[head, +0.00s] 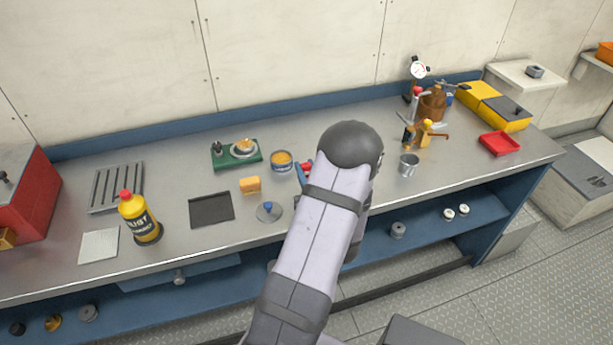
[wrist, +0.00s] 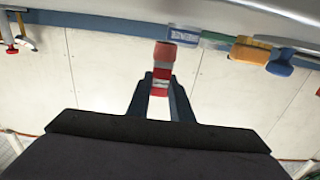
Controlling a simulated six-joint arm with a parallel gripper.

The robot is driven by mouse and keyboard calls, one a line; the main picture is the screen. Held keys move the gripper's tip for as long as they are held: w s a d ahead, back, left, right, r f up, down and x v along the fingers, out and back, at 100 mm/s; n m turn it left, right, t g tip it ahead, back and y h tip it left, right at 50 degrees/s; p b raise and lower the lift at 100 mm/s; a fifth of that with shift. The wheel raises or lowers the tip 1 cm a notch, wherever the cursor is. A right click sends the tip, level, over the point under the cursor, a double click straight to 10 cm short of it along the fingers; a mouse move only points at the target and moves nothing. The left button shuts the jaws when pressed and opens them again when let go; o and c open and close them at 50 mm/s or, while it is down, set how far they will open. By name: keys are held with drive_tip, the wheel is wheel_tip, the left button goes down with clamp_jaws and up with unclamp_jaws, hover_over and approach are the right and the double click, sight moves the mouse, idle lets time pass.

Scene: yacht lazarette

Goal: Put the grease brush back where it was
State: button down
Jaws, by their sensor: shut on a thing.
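My gripper (wrist: 161,84) is shut on a red thing with a white band (wrist: 164,58). The thing stands out beyond the fingertips. No bristles show, so I cannot tell whether it is the grease brush. In the head view my arm hides most of the gripper; a blue finger and a bit of red (head: 307,167) show just right of the open tin (head: 282,160) with orange-yellow contents. The tin's blue label shows behind the held thing in the wrist view (wrist: 183,38). I cannot make out any other brush.
A yellow sponge (head: 250,185), a blue-knobbed lid (head: 268,212), a black mat (head: 211,209) and a green base with a dish (head: 237,152) lie left of my gripper. A yellow bottle (head: 139,218) stands farther left. A metal cup (head: 409,165) stands right of my arm.

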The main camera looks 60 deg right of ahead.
drive_tip(key=shift+f, duration=1.25)
drive_tip(key=shift+f, duration=0.15)
drive_tip(key=c, duration=1.6)
unclamp_jaws()
drive_tip(key=shift+r, duration=0.2)
drive_tip(key=shift+s+a+f, duration=0.15)
drive_tip(key=shift+s+a, duration=0.05)
drive_tip(key=shift+s, duration=0.1)
drive_tip(key=b+v, duration=0.3)
drive_tip(key=v, duration=0.8)
drive_tip(key=shift+a+b, duration=0.15)
drive_tip(key=shift+b, duration=0.15)
